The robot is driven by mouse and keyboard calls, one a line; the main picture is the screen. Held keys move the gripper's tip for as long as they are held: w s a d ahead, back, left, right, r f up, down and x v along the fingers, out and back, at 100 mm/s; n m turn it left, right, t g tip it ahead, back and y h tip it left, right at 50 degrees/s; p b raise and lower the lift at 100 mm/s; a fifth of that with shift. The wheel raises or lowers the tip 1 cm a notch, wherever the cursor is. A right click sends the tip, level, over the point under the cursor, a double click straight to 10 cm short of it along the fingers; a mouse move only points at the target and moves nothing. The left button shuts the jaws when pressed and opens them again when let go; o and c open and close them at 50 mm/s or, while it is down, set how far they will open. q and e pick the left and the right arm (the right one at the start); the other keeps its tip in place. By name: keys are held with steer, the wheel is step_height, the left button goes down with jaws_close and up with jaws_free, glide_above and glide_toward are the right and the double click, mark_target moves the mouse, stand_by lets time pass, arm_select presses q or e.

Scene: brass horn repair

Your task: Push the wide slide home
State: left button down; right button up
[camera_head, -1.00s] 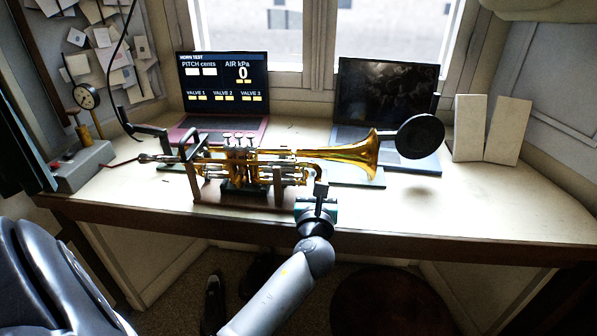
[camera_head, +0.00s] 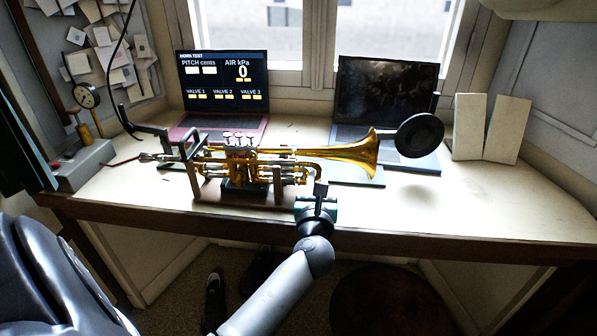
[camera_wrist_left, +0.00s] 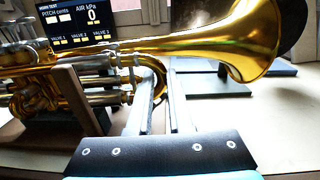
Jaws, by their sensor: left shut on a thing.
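The brass trumpet (camera_head: 345,153) lies level in a wooden stand on the bench, its bell to the right. The wide slide's curved brass end (camera_head: 316,166) shows at the right of the lower tubing, below the bell tube. In the left wrist view, this bend (camera_wrist_left: 158,72) is at the far end of the fingers. My left gripper (camera_head: 321,187) reaches up from the front edge and is shut on the bend. In the left wrist view its two fingers (camera_wrist_left: 161,85) stand a little apart, with the bend at their tips. My right gripper is out of view.
A wooden post (camera_head: 277,185) of the stand is just left of my left gripper. A black round disc (camera_head: 419,135) stands beyond the bell. Two laptops (camera_head: 224,82) are behind the horn. A gauge box (camera_head: 84,165) is at left.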

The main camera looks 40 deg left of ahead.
arm_select(q)
steer(key=shift+s+a+f, duration=0.15)
steer(key=shift+s+a, duration=0.05)
steer(key=shift+a, duration=0.15)
steer(key=shift+p, duration=0.45)
stand_by(0.9)
steer(key=c, duration=0.8)
jaws_free()
steer(key=shift+o, duration=0.2)
steer(key=shift+w, duration=0.1)
